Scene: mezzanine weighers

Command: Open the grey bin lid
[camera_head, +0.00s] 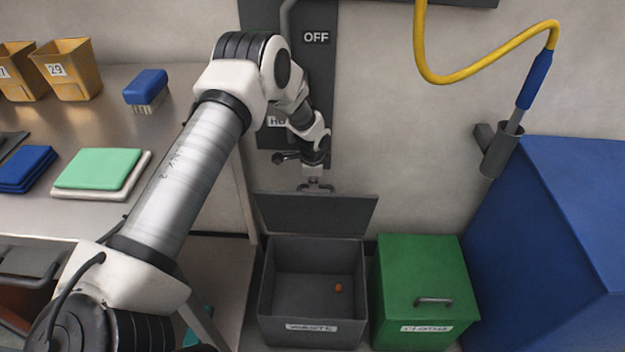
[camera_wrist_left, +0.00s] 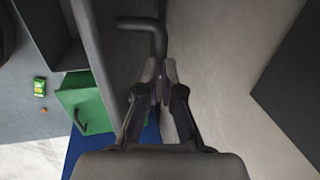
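The grey bin (camera_head: 313,291), labelled WASTE, stands on the floor by the wall. Its lid (camera_head: 314,214) is raised and stands steeply up at the back, so the bin's inside shows with a small orange thing (camera_head: 338,287) in it. The lid's handle (camera_head: 318,187) is on the lid's upper edge; a bent dark bar that looks like this handle (camera_wrist_left: 143,22) shows in the left wrist view. My left gripper (camera_wrist_left: 159,83) has its fingers close together on the bar, and in the head view it is just above the lid. My right gripper is out of view.
A green bin (camera_head: 426,277) with a closed lid stands right of the grey bin, and a big blue box (camera_head: 545,235) beyond it. A metal table (camera_head: 100,217) with cloths, a brush (camera_head: 147,88) and yellow bins is at left. A dark panel marked OFF (camera_head: 318,75) is behind my gripper.

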